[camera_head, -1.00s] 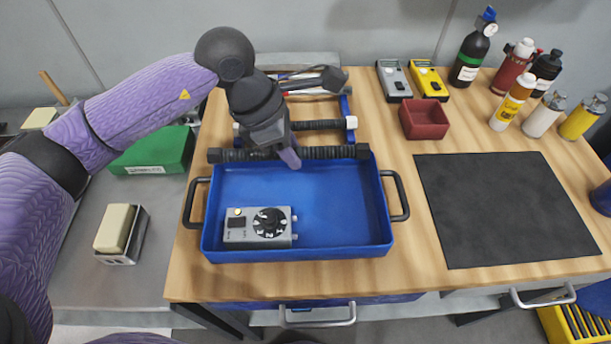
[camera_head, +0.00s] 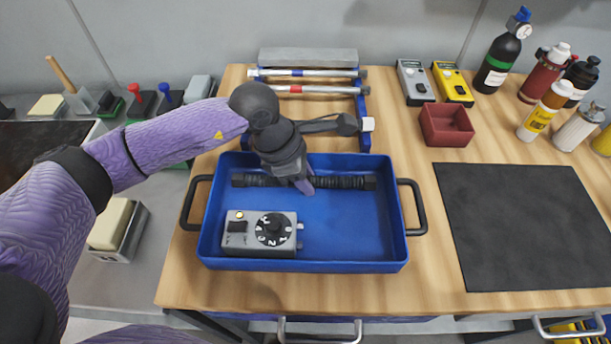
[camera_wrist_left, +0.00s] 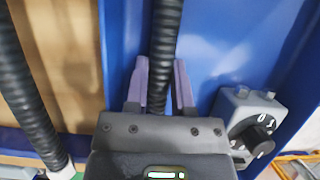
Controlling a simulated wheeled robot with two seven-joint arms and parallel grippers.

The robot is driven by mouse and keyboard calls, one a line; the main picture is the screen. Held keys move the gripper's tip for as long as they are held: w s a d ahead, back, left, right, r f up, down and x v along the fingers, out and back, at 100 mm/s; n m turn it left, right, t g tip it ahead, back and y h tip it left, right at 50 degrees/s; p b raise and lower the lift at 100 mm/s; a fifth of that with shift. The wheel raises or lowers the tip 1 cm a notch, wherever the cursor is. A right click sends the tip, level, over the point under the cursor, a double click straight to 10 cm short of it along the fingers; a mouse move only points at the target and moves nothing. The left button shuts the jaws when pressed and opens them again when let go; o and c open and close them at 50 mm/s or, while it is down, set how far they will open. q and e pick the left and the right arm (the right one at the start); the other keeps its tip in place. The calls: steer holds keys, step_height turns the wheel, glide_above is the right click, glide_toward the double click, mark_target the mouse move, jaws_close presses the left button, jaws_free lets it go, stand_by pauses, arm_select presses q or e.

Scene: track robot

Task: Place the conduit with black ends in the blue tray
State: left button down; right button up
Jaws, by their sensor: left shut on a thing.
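The black ribbed conduit with black ends (camera_head: 345,183) lies crosswise inside the outline of the blue tray (camera_head: 345,267), near its far wall. I cannot tell whether it touches the tray floor. My left gripper (camera_head: 303,184) is shut on it near its middle and hides part of it. In the left wrist view the conduit (camera_wrist_left: 166,30) runs between the two purple fingers (camera_wrist_left: 161,88). My right gripper is not in view.
A grey dial device (camera_head: 262,234) sits in the tray's near left. A second conduit, with a white end (camera_head: 367,124), lies behind the tray, mostly hidden. A red bin (camera_head: 446,125) and black mat (camera_head: 530,225) are at right. The tray's right half is clear.

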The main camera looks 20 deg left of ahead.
arm_select(q)
steer(key=shift+s+a+f+b, duration=0.1)
steer(key=shift+s+f+b, duration=0.25)
steer(key=shift+f, duration=0.35)
steer(key=c, duration=0.9)
jaws_free()
steer(key=o, duration=0.4)
steer(key=shift+f, duration=0.1)
steer(key=r+p, duration=0.1)
steer(key=r, duration=0.1)
steer(key=r+p, duration=0.1)
steer(key=r, duration=0.1)
steer(key=shift+w+a, duration=0.2)
steer(key=shift+a, duration=0.2)
steer(key=p+v, duration=0.2)
steer(key=v, duration=0.6)
steer(key=shift+r, duration=0.2)
steer(key=shift+a+r, duration=0.2)
steer(key=shift+r, duration=0.25)
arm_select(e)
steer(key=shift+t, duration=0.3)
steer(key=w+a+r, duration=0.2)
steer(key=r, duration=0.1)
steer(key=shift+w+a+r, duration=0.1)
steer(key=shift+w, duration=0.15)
